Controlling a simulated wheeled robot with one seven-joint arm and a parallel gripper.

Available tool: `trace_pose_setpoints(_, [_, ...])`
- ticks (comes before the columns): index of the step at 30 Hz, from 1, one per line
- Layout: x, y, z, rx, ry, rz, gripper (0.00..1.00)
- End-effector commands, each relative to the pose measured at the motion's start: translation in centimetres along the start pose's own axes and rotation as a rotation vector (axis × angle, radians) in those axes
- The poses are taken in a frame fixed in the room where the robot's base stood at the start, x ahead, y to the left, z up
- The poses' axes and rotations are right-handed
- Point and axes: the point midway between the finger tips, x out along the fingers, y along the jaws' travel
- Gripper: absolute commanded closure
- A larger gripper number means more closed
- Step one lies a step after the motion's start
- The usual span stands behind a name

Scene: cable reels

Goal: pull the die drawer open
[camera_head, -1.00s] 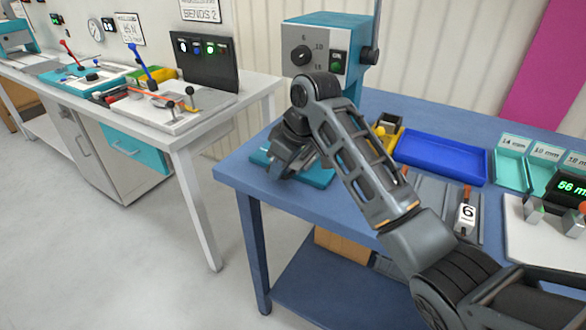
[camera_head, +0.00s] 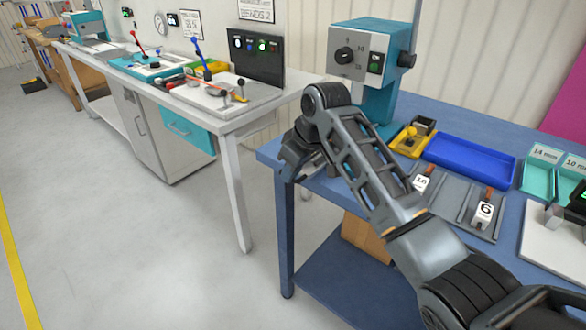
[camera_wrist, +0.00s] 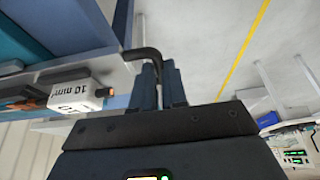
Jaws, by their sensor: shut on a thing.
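Which drawer is the die drawer cannot be read from any label. My gripper (camera_head: 297,165) hangs by the left end of the blue table, to the right of the drawer and apart from it. Its fingertips are hard to make out there. In the wrist view my gripper (camera_wrist: 160,75) is shut on a black bent rod (camera_wrist: 149,55). A white block marked 10 mm (camera_wrist: 80,95) shows beside it.
The blue table (camera_head: 470,130) carries a teal machine (camera_head: 360,60), a blue tray (camera_head: 470,160) and numbered blocks (camera_head: 485,212). The white bench (camera_head: 225,110) has a leg (camera_head: 238,200) between the drawer and my gripper. Grey floor (camera_head: 120,250) before the drawer is clear.

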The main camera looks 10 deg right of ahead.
Motion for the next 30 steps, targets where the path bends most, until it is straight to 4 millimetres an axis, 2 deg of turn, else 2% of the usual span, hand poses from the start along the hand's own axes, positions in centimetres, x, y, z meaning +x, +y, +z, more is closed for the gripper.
trace_pose_setpoints(1, [0.0,0.1,0.0,0.000,0.000,0.001,1.00])
trace_pose_setpoints(2, [0.0,0.1,0.0,0.000,0.000,0.001,0.85])
trace_pose_setpoints(9, [0.0,0.1,0.0,0.000,0.000,0.001,0.62])
trace_pose_setpoints(19, [-0.6,0.1,0.0,0.000,0.001,0.001,0.62])
trace_pose_setpoints(30, [-6.2,0.1,0.0,-0.001,0.003,0.003,0.62])
